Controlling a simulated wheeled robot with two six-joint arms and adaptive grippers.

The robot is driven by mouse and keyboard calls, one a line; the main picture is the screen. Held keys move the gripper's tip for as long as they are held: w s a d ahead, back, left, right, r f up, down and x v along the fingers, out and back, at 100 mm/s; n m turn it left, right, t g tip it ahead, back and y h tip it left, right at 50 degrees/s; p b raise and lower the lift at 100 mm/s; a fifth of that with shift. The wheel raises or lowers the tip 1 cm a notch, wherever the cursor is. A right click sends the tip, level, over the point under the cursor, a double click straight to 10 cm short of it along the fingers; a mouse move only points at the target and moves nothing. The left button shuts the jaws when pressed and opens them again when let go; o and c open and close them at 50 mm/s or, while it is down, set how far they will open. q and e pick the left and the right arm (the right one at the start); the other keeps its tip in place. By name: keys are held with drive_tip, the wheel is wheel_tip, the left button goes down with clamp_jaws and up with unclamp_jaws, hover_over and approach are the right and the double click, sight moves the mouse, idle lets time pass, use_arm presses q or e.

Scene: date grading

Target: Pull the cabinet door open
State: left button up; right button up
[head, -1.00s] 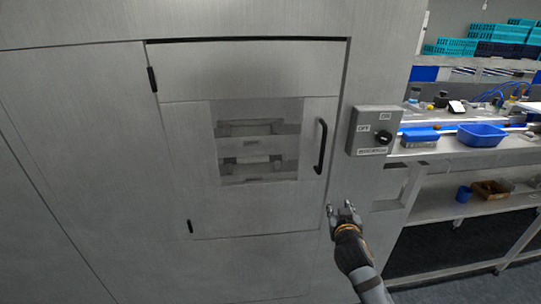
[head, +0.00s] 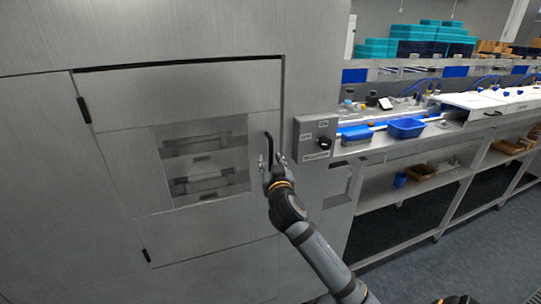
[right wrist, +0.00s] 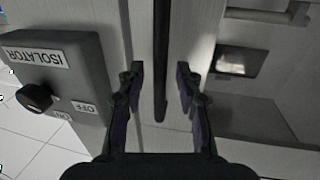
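The metal cabinet door (head: 115,160) has a window (head: 203,160) and looks shut in its frame. Its black vertical handle (head: 269,147) is at the door's right edge. My right gripper (head: 271,162) is at the lower part of the handle. In the right wrist view the handle (right wrist: 161,60) runs between the two open fingers of my right gripper (right wrist: 160,88), with a gap on each side. Whether the fingertips reach past the handle is hard to tell. My left gripper is not in view.
A grey isolator switch box (head: 315,138) is fixed just right of the door; it also shows close to the fingers in the right wrist view (right wrist: 60,75). A workbench with a blue bin (head: 406,128) stands farther right. Open floor (head: 460,240) lies in front of it.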

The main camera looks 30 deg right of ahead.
drive_tip(key=shift+w+d, duration=0.2)
drive_tip(key=shift+w, duration=0.2)
clamp_jaws()
idle(0.4)
